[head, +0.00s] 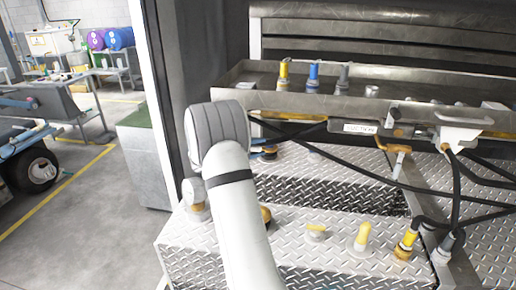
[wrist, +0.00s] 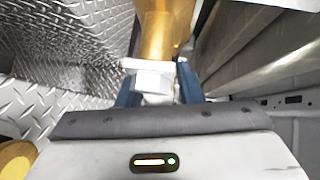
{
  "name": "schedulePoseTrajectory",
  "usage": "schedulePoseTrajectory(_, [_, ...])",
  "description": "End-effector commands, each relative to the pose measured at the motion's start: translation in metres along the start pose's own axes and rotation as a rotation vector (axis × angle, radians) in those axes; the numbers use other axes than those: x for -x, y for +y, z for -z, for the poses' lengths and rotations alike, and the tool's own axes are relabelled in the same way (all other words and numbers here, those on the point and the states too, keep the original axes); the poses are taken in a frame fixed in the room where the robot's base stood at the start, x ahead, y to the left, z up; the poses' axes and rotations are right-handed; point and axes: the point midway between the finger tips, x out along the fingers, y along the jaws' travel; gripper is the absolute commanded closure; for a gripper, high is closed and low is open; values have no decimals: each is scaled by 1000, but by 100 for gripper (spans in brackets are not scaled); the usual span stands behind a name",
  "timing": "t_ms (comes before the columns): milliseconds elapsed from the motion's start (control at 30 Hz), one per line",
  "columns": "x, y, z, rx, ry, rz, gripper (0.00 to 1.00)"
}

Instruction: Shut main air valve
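In the wrist view a brass-yellow valve body (wrist: 165,35) with a pale hex fitting (wrist: 153,80) and a small white bar stands straight ahead; I take it for the main air valve. My gripper (wrist: 158,90) has its two blue fingers apart, one on each side of the fitting. A gap shows beside the fitting, and I see no firm contact. In the head view my gripper (head: 264,150) is mostly hidden behind my wrist, with a bit of blue and yellow showing by the deck's back edge. The valve's handle position is not clear.
A metal tray (head: 310,98) with yellow, blue and grey nozzles runs above the diamond-plate deck (head: 300,255). Black hoses (head: 345,160) cross at the right. Yellow fittings (head: 361,237) stand on the deck. In the wrist view diamond-plate (wrist: 60,75) is close at left. Open floor lies left.

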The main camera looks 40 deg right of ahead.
Motion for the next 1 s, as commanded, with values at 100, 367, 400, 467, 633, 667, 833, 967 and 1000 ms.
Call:
schedulePoseTrajectory(100, [0, 0, 0, 0, 0, 0, 77])
schedulePoseTrajectory(367, [-1, 0, 1, 0, 2, 0, 98])
schedulePoseTrajectory(400, [-1, 0, 1, 0, 2, 0, 100])
schedulePoseTrajectory(467, [-1, 0, 1, 0, 2, 0, 100])
schedulePoseTrajectory(633, [-1, 0, 1, 0, 2, 0, 100])
schedulePoseTrajectory(667, [-1, 0, 1, 0, 2, 0, 100])
schedulePoseTrajectory(833, [0, 0, 0, -6, 0, -6, 100])
schedulePoseTrajectory(967, [1, 2, 0, -26, -7, -28, 100])
schedulePoseTrajectory(1000, [1, 2, -1, -37, -12, -39, 100])
